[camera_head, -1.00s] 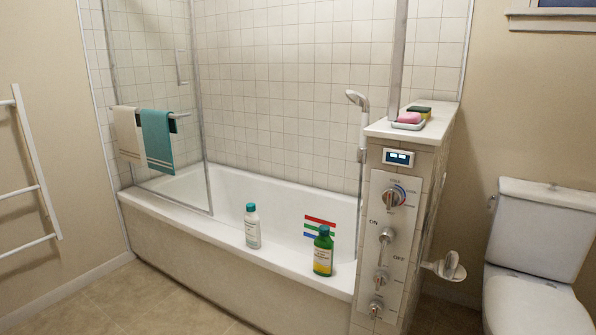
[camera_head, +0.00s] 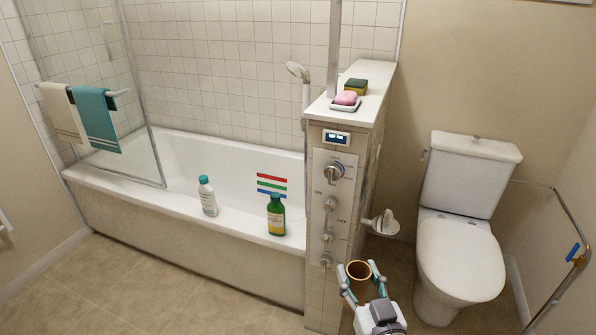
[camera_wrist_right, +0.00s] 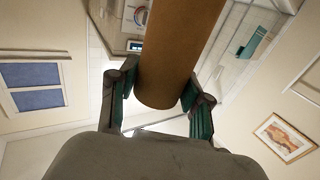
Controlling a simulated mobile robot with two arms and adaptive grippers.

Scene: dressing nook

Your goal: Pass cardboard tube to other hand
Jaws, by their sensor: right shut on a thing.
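The brown cardboard tube (camera_head: 359,271) is in my right gripper (camera_head: 362,283), low in the head view, in front of the tiled control pillar. Its round open end faces up toward the head camera. In the right wrist view the tube (camera_wrist_right: 178,50) runs up out of the picture from between the two fingers of the right gripper (camera_wrist_right: 160,92), which are shut on its sides. My left gripper does not show in either view.
The tiled pillar (camera_head: 318,270) with knobs stands just behind the tube. The toilet (camera_head: 458,258) is to the right, the bathtub (camera_head: 190,208) to the left. Two bottles stand on its rim, one white (camera_head: 207,198), one green (camera_head: 276,216). The floor (camera_head: 130,295) at left is clear.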

